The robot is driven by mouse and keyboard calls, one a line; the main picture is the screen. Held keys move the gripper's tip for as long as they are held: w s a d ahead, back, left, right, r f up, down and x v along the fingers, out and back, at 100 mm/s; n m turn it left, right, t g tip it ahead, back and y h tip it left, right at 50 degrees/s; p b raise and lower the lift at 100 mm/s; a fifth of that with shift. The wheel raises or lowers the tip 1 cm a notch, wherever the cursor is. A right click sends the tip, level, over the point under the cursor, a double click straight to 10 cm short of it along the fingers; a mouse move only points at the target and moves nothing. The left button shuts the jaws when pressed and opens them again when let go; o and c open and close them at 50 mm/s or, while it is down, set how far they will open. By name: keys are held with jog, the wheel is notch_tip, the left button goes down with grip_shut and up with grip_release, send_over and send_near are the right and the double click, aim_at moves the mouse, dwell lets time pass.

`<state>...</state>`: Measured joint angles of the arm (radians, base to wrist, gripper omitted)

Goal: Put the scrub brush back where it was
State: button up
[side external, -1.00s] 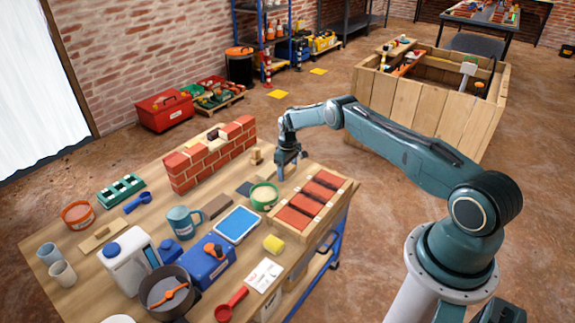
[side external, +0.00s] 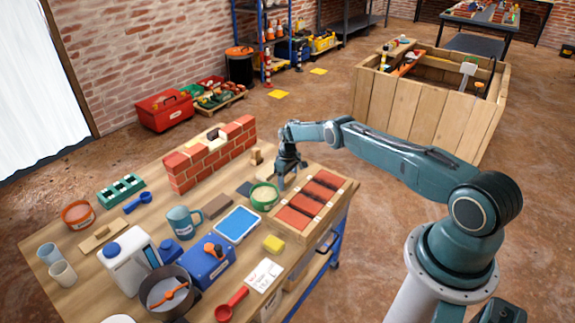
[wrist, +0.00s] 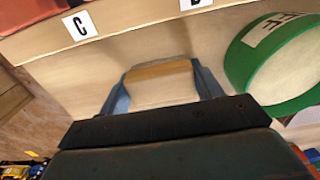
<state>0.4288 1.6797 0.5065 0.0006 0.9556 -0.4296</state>
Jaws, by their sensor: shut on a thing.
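The scrub brush (wrist: 160,75), a tan wooden block with a paler part below, shows between my fingers in the wrist view. My gripper (wrist: 165,88) is shut on it. In the side view, my gripper (side external: 283,183) points down low over the table, between the green-rimmed tub (side external: 264,195) and the wooden brick tray (side external: 284,228). The brush is mostly hidden by my fingers there. I cannot tell whether it touches the table. The tub also shows close on the right in the wrist view (wrist: 262,80).
The brick wall (side external: 205,158) stands behind on the table (side external: 140,222), with a small wooden block (side external: 257,157) by its right end. Labels show on the tray's edge (wrist: 130,22).

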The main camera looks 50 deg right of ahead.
aim_at(288, 177)
jog(key=shift+f, duration=0.15)
jog(key=o, duration=1.3)
notch_tip(288, 177, up, 12)
dwell(0.4)
jog(key=shift+r, duration=0.2)
